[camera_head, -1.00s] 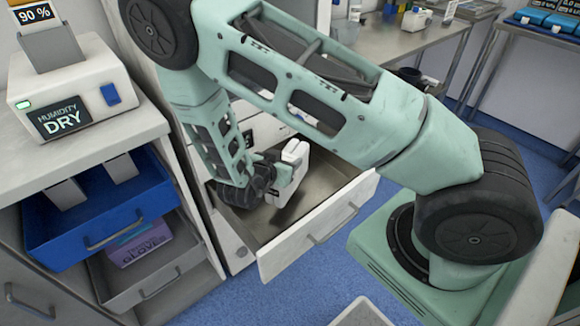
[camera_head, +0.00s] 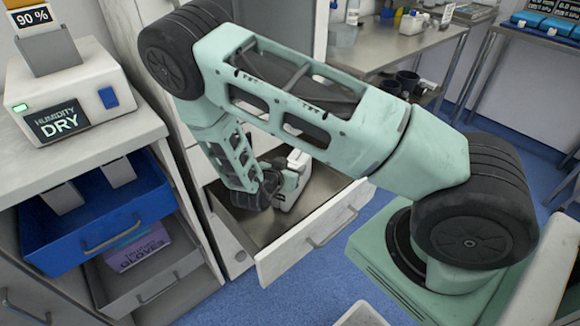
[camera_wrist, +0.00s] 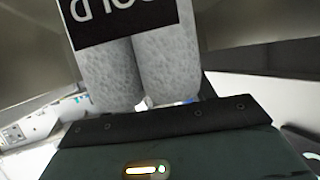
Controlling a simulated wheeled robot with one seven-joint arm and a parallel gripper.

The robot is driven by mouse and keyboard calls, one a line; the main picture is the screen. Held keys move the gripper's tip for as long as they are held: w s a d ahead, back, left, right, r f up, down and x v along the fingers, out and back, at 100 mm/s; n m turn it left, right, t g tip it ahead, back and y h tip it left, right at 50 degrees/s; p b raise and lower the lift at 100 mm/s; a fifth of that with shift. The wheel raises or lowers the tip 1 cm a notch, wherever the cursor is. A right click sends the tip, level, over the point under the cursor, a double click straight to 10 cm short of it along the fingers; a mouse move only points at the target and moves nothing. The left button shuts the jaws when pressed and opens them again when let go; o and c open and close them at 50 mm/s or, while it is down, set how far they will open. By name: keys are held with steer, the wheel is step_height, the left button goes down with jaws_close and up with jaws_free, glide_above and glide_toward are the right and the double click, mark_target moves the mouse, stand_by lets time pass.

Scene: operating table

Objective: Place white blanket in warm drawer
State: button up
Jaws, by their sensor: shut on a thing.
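The white blanket (camera_head: 296,190) is a small pale bundle inside the open white drawer (camera_head: 309,242), low near its back left part. My gripper (camera_head: 282,181) reaches down into the drawer and is shut on the blanket. In the wrist view the blanket (camera_wrist: 110,75) fills the upper middle as two grey-white, textured folds. A black label with white letters, cut off by the frame edge, crosses it. My gripper's fingertips are hidden there. Whether the blanket touches the drawer floor cannot be told.
A blue drawer (camera_head: 110,243) and a grey drawer (camera_head: 155,292) with a purple glove box (camera_head: 138,248) stand open at left. A white humidity device (camera_head: 65,105) sits above them. A metal table (camera_head: 400,50) stands behind. The front right of the drawer floor is bare.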

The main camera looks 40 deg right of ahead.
steer(key=shift+f, duration=0.2)
steer(key=o, duration=1.5)
steer(key=shift+r, duration=0.1)
